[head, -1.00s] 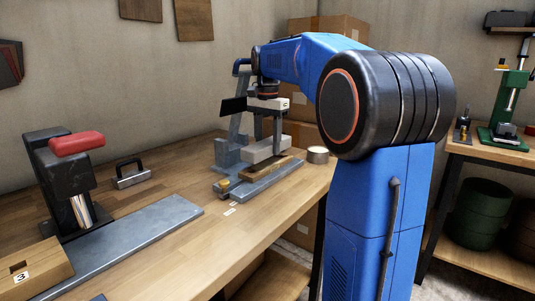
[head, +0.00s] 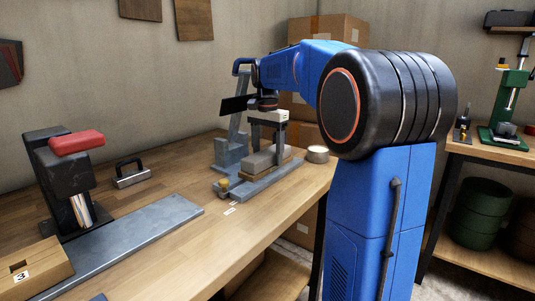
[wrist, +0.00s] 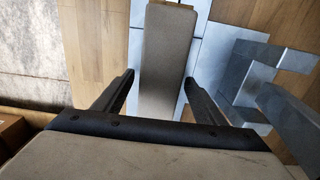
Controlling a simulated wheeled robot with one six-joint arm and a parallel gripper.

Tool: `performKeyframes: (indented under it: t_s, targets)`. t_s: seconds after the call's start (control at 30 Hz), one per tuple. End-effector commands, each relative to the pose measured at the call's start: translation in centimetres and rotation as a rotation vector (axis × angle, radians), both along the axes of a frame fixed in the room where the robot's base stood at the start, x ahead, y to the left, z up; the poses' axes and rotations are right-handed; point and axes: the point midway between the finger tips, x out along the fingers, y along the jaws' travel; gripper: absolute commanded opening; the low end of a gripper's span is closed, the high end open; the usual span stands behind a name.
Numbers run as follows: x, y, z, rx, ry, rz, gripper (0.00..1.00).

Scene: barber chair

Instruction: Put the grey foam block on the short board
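The grey foam block (head: 262,159) lies flat along the short wooden board (head: 265,171), which shows only as a thin brown strip beneath it. The block's top also shows in the wrist view (wrist: 167,55), running between my fingers. My gripper (head: 268,143) is above and around the block's middle. In the wrist view my gripper (wrist: 160,84) is open, with a gap on each side of the block. Most of the board's top is hidden under the block.
A grey metal stand (head: 231,151) rises behind the board, close to my gripper. A tape roll (head: 317,154) sits right of it. A press with a red handle (head: 76,143), a metal handle block (head: 132,174) and a long metal plate (head: 130,237) lie to the left.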

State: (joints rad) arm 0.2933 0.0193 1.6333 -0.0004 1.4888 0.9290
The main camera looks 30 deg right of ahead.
Motion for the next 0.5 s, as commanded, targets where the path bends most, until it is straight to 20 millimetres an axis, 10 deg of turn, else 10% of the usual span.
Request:
performKeyframes:
  t_s: [0.5]
  targets:
    - [0.1, 0.0, 5.1, -0.001, -0.001, 0.000, 0.65]
